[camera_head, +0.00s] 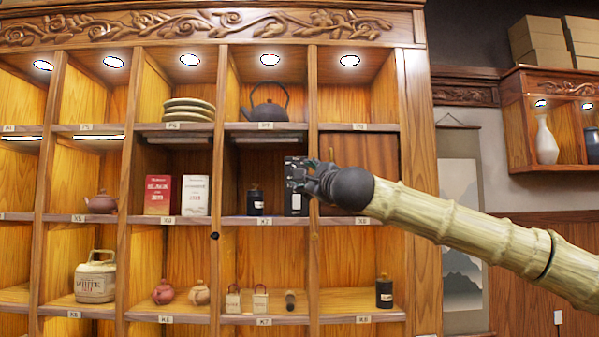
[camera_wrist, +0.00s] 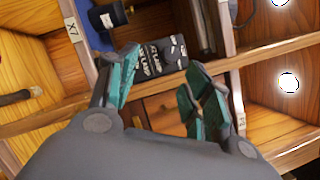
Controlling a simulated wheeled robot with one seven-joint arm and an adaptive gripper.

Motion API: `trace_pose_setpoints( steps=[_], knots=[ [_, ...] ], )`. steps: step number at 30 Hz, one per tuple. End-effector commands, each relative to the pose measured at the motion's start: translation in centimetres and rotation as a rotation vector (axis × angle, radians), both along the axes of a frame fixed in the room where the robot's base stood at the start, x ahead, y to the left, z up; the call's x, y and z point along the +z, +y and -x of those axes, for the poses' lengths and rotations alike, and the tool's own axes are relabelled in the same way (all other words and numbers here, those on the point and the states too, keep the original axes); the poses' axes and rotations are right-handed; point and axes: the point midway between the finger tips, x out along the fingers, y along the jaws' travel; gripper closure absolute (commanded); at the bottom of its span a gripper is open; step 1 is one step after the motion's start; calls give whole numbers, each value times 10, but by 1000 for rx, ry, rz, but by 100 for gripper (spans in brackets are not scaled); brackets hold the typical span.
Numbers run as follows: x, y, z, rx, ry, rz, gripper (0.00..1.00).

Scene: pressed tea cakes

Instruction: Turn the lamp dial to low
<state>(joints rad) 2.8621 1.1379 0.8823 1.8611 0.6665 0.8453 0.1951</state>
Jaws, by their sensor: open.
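A black box (camera_wrist: 158,55) with white lettering, in which "LAMP" seems readable, shows between and beyond my fingers in the wrist view. In the head view, the lower part of a black box (camera_head: 297,204) shows in a middle compartment below my gripper (camera_head: 297,174), which covers its upper part. My gripper also shows in the wrist view (camera_wrist: 160,75); its teal fingers stand apart with nothing between them. A small dark round knob (camera_head: 214,236) is on a shelf upright at lower left.
A dark jar (camera_head: 255,201) stands left of the black box and also shows in the wrist view (camera_wrist: 108,17). Wooden uprights and shelf edges frame the compartment closely. A red box (camera_head: 158,195), a white box (camera_head: 195,195) and a dark teapot (camera_head: 267,105) stand in neighbouring compartments.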

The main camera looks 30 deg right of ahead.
Motion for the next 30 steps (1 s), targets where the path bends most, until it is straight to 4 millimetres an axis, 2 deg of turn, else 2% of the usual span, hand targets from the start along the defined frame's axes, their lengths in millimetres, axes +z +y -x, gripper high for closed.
trace_pose_setpoints(
  steps=[3, 8, 24, 30],
  knots=[
    [14, -12, 10, -3, -22, -30, 51],
    [20, -15, 1, -4, -24, -33, 51],
    [35, -30, -69, -5, -21, -32, 51],
    [38, -34, -85, -4, -23, -32, 51]
  ],
)
